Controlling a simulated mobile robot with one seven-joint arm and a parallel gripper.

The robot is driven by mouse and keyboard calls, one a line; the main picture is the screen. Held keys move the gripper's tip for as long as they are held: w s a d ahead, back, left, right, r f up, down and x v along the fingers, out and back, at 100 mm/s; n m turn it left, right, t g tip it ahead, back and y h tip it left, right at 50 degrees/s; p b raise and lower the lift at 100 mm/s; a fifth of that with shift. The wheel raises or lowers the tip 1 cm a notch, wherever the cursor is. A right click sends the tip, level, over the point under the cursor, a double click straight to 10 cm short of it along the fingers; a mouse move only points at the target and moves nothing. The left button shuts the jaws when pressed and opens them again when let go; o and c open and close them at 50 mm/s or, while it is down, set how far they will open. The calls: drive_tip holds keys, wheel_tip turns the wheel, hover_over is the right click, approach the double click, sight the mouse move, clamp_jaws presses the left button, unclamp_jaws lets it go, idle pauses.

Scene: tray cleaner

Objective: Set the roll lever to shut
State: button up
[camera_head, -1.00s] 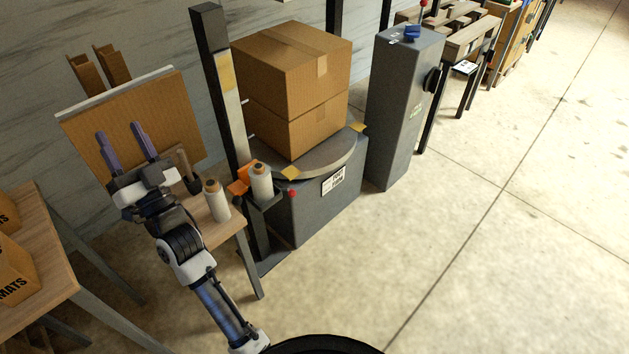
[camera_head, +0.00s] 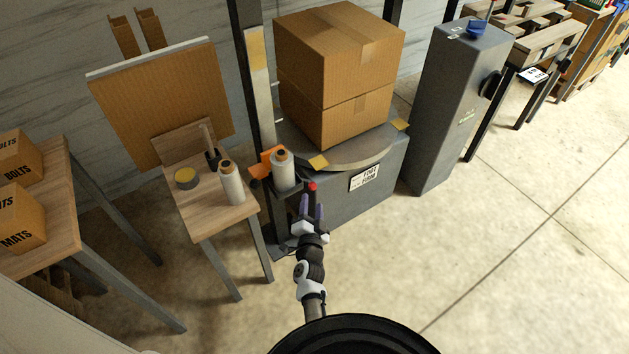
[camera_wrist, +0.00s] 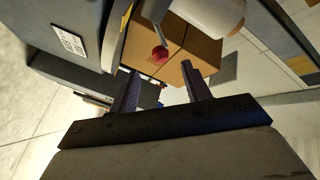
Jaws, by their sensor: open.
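The roll lever's red knob (camera_head: 312,187) is at the front of the dark roll carriage (camera_head: 289,192), beside the white film roll (camera_head: 284,169). My gripper (camera_head: 312,210) is open and empty, just below and in front of the knob in the head view. In the wrist view, the red knob (camera_wrist: 160,54) sits on a thin stem just beyond the space between the two fingers (camera_wrist: 161,74). The fingers appear apart from the knob. The white roll (camera_wrist: 213,14) is above it to the right.
Two stacked cartons (camera_head: 340,65) stand on the turntable (camera_head: 362,150) behind the carriage. A small table (camera_head: 205,215) with another roll (camera_head: 231,184) is to the left. A grey control cabinet (camera_head: 452,105) is to the right. The floor (camera_head: 450,250) at front right is clear.

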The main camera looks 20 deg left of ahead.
drive_tip(key=b+x, duration=0.2)
drive_tip(key=x, duration=0.7)
drive_tip(key=shift+w, duration=0.4)
drive_tip(key=shift+a, duration=0.15)
clamp_jaws()
